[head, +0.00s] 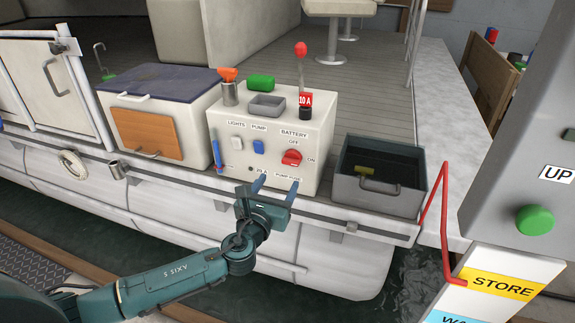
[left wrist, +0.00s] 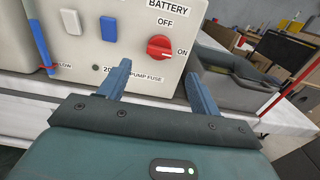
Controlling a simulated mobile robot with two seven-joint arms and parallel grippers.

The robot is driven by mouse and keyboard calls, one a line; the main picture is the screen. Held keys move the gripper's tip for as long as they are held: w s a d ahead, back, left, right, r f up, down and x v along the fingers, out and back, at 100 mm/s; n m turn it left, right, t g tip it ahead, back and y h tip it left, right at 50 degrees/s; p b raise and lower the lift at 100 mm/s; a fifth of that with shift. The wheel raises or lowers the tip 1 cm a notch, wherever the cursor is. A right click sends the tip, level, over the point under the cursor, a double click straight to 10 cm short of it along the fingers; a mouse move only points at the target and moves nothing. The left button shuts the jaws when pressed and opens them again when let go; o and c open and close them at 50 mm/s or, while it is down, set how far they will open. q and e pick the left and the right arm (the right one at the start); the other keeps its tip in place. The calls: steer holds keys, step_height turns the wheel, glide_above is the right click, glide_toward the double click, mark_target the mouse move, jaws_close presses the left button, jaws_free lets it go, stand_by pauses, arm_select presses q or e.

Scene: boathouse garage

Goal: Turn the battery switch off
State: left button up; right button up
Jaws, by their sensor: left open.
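The battery switch (head: 291,157) is a round red knob on the front of a white console (head: 229,152), with OFF printed above it and ON to its right. Its raised grip lies roughly sideways, toward the ON side. It also shows in the left wrist view (left wrist: 160,47). My left gripper (head: 278,183) is open and empty, just below and in front of the knob, its fingers pointing at the panel. In the left wrist view the knob lies between and beyond the two fingertips (left wrist: 158,70), apart from them. My right gripper is in neither view.
Lights and pump rocker switches (head: 258,146) sit left of the knob. A grey open bin (head: 362,197) stands to the right, a blue-lidded box (head: 189,105) to the left. A red bent rail (head: 443,215) stands farther right.

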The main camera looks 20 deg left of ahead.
mark_target(290, 163)
arm_select(q)
steer(key=w, duration=0.6)
steer(key=shift+w+d, duration=0.15)
steer(key=shift+w, duration=1)
steer(key=c, duration=1)
steer(key=shift+b, duration=0.3)
